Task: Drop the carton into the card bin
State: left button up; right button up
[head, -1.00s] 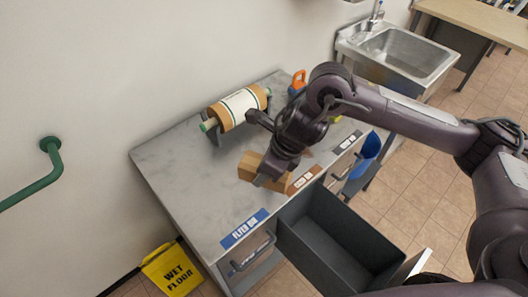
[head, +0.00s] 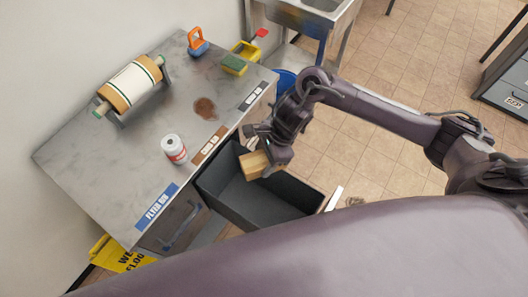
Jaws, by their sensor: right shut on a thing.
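The carton (head: 254,166) is a small tan box. My right gripper (head: 268,152) is shut on it and holds it, tilted, over the open dark grey drawer (head: 222,202) that I take for the card bin. In the picture the carton overlaps the drawer's far inner part, and its exact height above it is hard to judge. The drawer is pulled out below a brown label (head: 209,146) on the counter edge, whose text is too small to read surely. The visible drawer floor is empty. My left gripper is not in view.
The counter (head: 95,165) holds a paper roll (head: 133,85), a red-and-white can (head: 174,149), a brown spill (head: 205,108), a sponge (head: 234,64) and an orange-handled item (head: 197,43). A blue flyer-bin label (head: 157,205) and a yellow wet-floor sign (head: 122,259) are at lower left.

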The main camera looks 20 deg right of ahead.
aim_at(264, 165)
notch_tip(264, 165, down, 2)
jog(key=shift+f+b, duration=0.25)
jog(key=shift+b, duration=0.15)
jog(key=shift+d+f, duration=0.15)
jog(key=shift+f, duration=0.6)
jog(key=o, duration=1.1)
jog(key=shift+c, duration=0.2)
